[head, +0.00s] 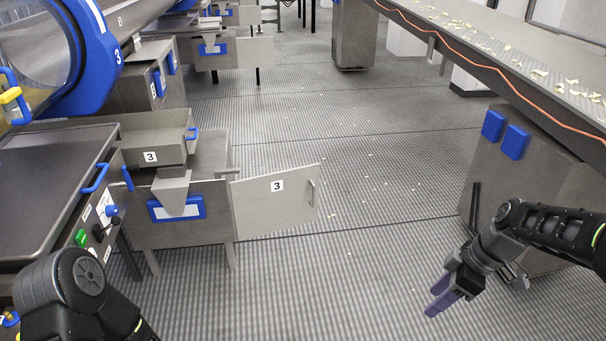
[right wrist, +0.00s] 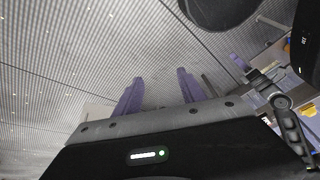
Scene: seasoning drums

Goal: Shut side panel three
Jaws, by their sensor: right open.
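Side panel three (head: 272,203) is a light grey door marked "3" in the head view. It is swung open, sticking out to the right of the grey box (head: 150,234). Its upright bar handle (head: 312,192) is near the free right edge. My right gripper (head: 441,301) is at the lower right of the head view, well apart from the panel. In the right wrist view, its purple fingers (right wrist: 158,92) stand apart with nothing between them. My left gripper is outside the head view; a purple finger (right wrist: 239,62), apparently its own, shows in the right wrist view.
A grey drawer marked "3" (head: 148,158) and a chute with a blue frame (head: 177,207) are left of the panel. A conveyor (head: 500,50) with scattered chips runs along the right. The ribbed floor (head: 350,255) between is open, with a few crumbs.

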